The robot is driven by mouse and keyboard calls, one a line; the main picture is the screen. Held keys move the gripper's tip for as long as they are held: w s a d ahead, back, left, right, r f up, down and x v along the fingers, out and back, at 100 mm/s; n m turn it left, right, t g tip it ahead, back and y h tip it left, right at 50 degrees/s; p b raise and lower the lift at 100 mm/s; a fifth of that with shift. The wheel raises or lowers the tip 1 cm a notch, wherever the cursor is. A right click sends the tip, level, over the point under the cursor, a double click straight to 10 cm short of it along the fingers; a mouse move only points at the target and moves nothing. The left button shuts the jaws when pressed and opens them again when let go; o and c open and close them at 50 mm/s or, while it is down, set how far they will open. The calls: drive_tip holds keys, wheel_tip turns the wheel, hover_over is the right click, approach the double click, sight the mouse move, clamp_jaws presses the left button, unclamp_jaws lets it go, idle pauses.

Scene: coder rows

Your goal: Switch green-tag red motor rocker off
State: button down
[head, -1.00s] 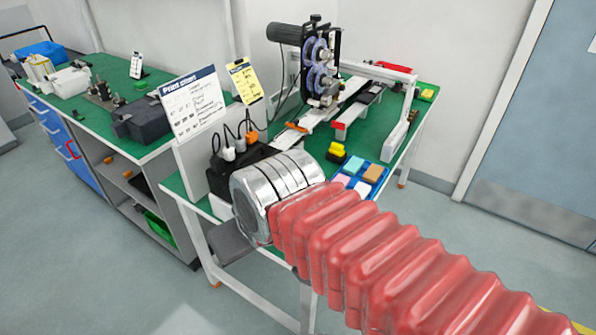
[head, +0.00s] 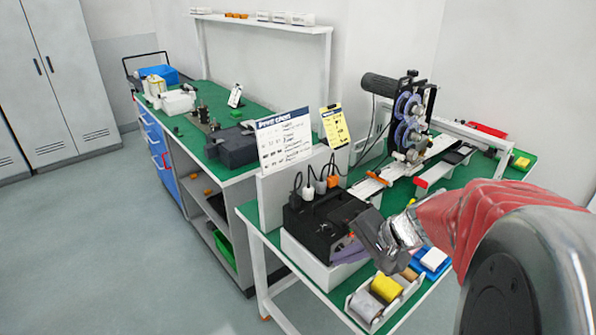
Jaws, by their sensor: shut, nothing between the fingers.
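A black box (head: 325,215) sits on a white base (head: 305,262) at the near left corner of the green-topped bench. White, grey and orange plugs (head: 320,186) with dark cables stand along its back edge. I cannot make out a red rocker or a green tag on it; the right part of the box is covered by my arm. My gripper (head: 355,248) is shut and empty, at the right front of the box, partly hidden by my wrist. I cannot tell if it touches the box.
A white printed board (head: 283,138) and a yellow card (head: 335,126) stand behind the box. A rig with purple rollers (head: 410,115) stands further back. A tray with rolls (head: 362,306) sits at the bench's front. Another bench (head: 190,125) is at left. Open floor lies front left.

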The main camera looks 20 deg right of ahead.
drive_tip(key=d+f+m+t+h, duration=0.1)
drive_tip(key=d+m, duration=0.4)
drive_tip(key=d, duration=0.5)
drive_tip(key=d+f+m+t+h, duration=0.1)
drive_tip(key=d+f+m+t, duration=0.2)
drive_tip(key=d, duration=0.8)
wheel_tip(320, 180, down, 3)
drive_tip(key=shift+s+d+f+m+h, duration=0.15)
drive_tip(key=shift+m+h, duration=0.25)
drive_tip(key=shift+m, duration=0.7)
drive_tip(key=w+a+r, duration=0.1)
drive_tip(key=w+a, duration=0.2)
drive_tip(key=w, duration=0.5)
drive_tip(key=shift+r, duration=0.25)
drive_tip(key=shift+w+a+r, duration=0.15)
drive_tip(key=shift+w+a, duration=0.1)
drive_tip(key=shift+w, duration=0.45)
idle(0.5)
drive_tip(key=shift+s, duration=0.1)
drive_tip(key=shift+s+d, duration=0.25)
drive_tip(key=shift+s, duration=0.35)
drive_tip(key=shift+s, duration=0.1)
